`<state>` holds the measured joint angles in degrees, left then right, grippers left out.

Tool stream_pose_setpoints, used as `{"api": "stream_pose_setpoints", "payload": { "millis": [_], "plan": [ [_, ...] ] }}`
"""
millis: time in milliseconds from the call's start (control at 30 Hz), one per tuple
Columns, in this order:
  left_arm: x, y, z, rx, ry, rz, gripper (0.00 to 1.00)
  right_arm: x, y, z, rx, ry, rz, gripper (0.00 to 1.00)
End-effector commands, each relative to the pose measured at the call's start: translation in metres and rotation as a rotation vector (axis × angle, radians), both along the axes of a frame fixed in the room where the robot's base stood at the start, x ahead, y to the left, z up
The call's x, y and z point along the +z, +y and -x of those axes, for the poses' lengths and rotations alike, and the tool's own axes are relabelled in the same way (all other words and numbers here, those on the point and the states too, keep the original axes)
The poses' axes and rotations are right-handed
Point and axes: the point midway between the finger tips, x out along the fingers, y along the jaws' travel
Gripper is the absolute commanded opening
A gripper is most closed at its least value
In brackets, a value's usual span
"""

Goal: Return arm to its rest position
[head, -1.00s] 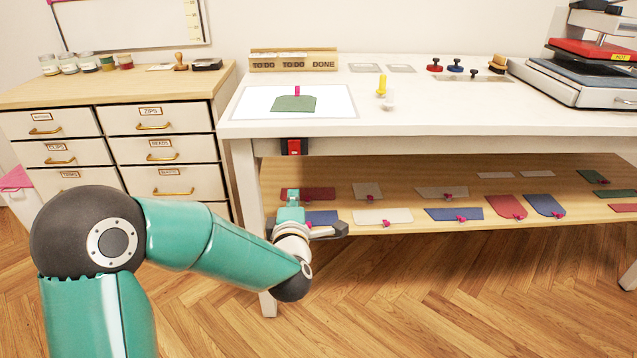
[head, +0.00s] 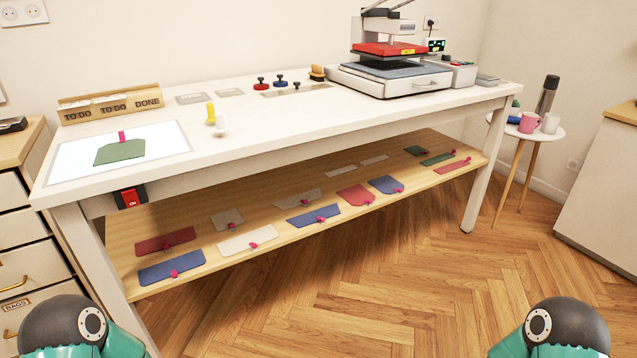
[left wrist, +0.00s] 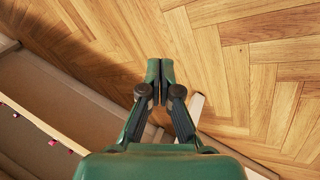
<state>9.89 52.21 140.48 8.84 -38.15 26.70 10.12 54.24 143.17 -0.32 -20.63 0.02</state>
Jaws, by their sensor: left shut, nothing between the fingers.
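My left arm (head: 75,325) shows only as a dark joint and green links at the bottom left of the head view, drawn back from the table. My left gripper (left wrist: 160,72) shows in the left wrist view, shut and empty, with bare wooden floor under its fingertips. My right arm (head: 560,325) shows as a similar folded joint at the bottom right of the head view. The right gripper is out of view.
A white worktable (head: 260,130) carries a green fabric piece (head: 120,152) on a lit pad and a heat press (head: 390,70). Its lower shelf (head: 290,240) holds several fabric pieces. A side table (head: 525,131) with mugs stands right. Floor in front is clear.

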Motion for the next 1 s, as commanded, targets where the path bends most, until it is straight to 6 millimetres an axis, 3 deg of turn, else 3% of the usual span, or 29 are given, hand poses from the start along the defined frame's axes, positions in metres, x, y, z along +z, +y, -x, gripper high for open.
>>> {"api": "stream_pose_setpoints", "payload": {
  "millis": [33, 133, 200, 300, 333, 667, 900, 1000],
  "plan": [
    [-0.009, -0.012, 0.022, -0.109, 0.056, 0.007, 0.0, 0.0, 0.0, 0.0, 0.0, 0.0, 0.0, 0.4],
    [-0.015, -0.033, 0.061, -0.359, 0.138, 0.021, 0.0, 0.0, 0.0, 0.0, 0.0, 0.0, 0.0, 0.4],
    [-0.014, -0.041, 0.081, -0.533, 0.168, 0.027, 0.0, 0.0, 0.0, 0.0, 0.0, 0.0, 0.0, 0.4],
    [-0.014, -0.045, 0.097, -0.72, 0.176, 0.019, 0.0, 0.0, 0.0, 0.0, 0.0, 0.0, 0.0, 0.4],
    [0.004, -0.045, 0.095, -0.712, 0.174, 0.017, 0.0, 0.017, 0.0, 0.0, -0.001, 0.001, 0.0, 0.4],
    [0.088, -0.045, 0.094, -0.702, 0.173, 0.017, 0.0, 0.102, 0.0, 0.0, 0.0, 0.0, 0.0, 0.4],
    [0.175, -0.045, 0.094, -0.699, 0.172, 0.017, 0.0, 0.188, 0.0, 0.0, 0.0, -0.001, 0.0, 0.4],
    [0.202, -0.045, 0.093, -0.699, 0.172, 0.017, 0.0, 0.216, 0.0, 0.0, 0.0, 0.0, 0.0, 0.4]
  ]
}}
